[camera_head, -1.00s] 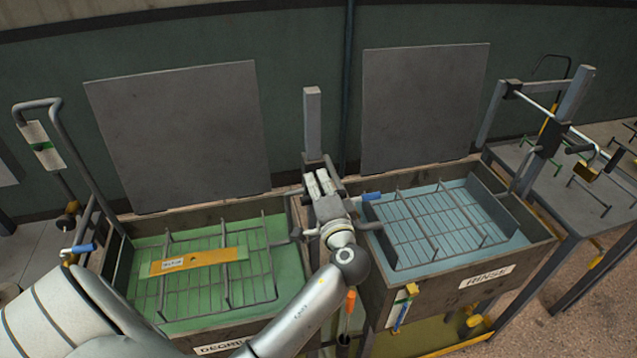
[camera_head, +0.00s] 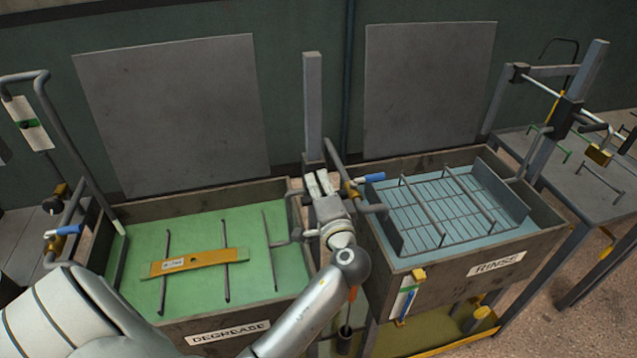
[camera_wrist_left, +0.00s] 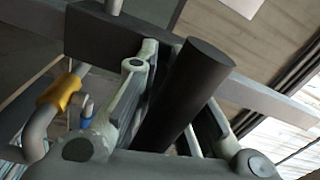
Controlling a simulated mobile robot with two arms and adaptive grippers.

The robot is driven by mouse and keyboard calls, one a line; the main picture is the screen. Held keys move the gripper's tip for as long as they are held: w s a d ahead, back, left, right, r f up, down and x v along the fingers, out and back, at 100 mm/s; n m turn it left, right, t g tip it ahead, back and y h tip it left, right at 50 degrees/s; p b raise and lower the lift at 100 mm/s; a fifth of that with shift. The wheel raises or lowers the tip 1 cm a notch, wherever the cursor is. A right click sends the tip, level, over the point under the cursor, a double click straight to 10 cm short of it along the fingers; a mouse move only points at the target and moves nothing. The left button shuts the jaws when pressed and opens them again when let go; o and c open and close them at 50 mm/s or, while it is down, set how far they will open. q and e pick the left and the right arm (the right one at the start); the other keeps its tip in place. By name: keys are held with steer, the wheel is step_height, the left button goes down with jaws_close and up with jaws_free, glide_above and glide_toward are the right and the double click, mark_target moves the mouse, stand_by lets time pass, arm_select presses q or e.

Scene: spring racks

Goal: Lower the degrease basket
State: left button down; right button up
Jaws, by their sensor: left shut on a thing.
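The degrease tank (camera_head: 160,328) stands at the left, filled with green liquid. The degrease basket (camera_head: 168,265) sits low in it; only its dark crossbars show above the liquid, and its wire grid is hidden. A yellow-orange tagged bar (camera_head: 215,261) lies across the crossbars. My left gripper (camera_head: 318,188) is at the grey post between the two tanks. In the left wrist view its fingers (camera_wrist_left: 180,105) are shut around a dark round handle (camera_wrist_left: 190,85). My right gripper does not show.
The rinse tank (camera_head: 545,243) with blue liquid and a wire basket (camera_head: 440,205) stands to the right. Pipes with blue-handled valves (camera_head: 372,178) sit beside the tanks. A side table (camera_head: 600,190) with a rack stands at the far right.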

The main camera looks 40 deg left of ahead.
arm_select(q)
step_height(320, 180, down, 10)
steer(key=b, duration=0.7)
steer(key=shift+d+r, duration=0.15)
steer(key=shift+r, duration=0.05)
steer(key=shift+f, duration=0.1)
steer(key=c, duration=1.5)
jaws_free()
steer(key=shift+s, duration=0.1)
steer(key=shift+o, duration=0.2)
steer(key=v, duration=1.2)
